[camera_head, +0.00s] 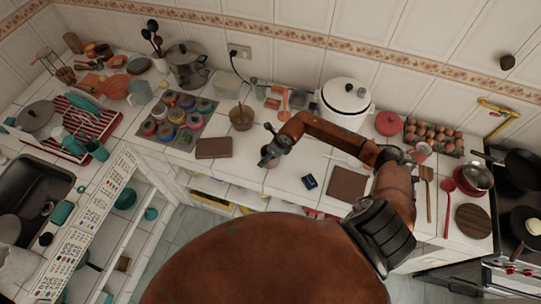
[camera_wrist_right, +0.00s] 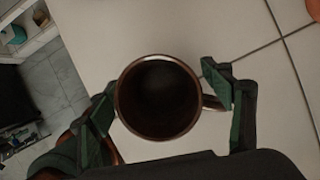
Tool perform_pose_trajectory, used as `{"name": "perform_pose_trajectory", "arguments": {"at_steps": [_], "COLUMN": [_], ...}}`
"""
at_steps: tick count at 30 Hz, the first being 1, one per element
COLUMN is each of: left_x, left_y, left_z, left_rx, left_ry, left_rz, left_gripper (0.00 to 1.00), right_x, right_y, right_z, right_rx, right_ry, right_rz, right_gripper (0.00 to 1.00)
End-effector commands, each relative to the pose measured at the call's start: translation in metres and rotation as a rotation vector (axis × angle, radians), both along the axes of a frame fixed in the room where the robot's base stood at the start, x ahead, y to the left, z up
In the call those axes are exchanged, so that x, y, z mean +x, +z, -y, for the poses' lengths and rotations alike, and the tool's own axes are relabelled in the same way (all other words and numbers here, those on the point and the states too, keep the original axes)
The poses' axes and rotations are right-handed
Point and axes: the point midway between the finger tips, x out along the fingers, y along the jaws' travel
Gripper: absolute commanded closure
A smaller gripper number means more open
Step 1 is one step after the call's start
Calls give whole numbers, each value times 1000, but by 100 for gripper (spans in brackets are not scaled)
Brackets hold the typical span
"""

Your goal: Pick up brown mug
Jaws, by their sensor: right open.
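The brown mug (camera_wrist_right: 158,134) is seen from above in the right wrist view, with its round rim and dark, empty-looking inside facing the camera. Its handle points right, close to the right-hand finger. My right gripper (camera_wrist_right: 160,84) is open, with one green-padded finger on each side of the mug. I cannot tell whether either finger touches it. In the head view my right gripper (camera_head: 270,152) is low over the white counter, left of a brown board, and mostly hides the mug. My left gripper is not in view.
The white tiled counter (camera_head: 225,172) has a brown box (camera_head: 214,148) to the left and a small dark blue item (camera_head: 309,182) and brown board (camera_head: 346,185) to the right. Behind are a brown pot (camera_head: 241,118), a rack of colourful jars (camera_head: 178,117) and a white cooker (camera_head: 344,99).

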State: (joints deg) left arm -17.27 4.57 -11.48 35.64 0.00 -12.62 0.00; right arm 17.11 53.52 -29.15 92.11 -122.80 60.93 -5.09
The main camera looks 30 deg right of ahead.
Motion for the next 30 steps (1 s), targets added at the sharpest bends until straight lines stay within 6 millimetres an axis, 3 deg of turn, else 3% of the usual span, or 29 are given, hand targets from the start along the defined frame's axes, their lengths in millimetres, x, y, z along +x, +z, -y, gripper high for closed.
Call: {"name": "perform_pose_trajectory", "arguments": {"at_steps": [6,13,30], "left_x": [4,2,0], "left_y": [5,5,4], "left_z": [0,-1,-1], "left_rx": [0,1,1], "left_ry": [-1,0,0], "left_rz": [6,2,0], "left_gripper": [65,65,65], "right_x": [8,8,8], "right_y": [-19,-20,-20], "right_z": [-5,-6,-6], "right_rx": [0,-1,1], "right_ry": [1,4,4], "right_rz": [0,0,0], "right_gripper": [27,27,67]}}
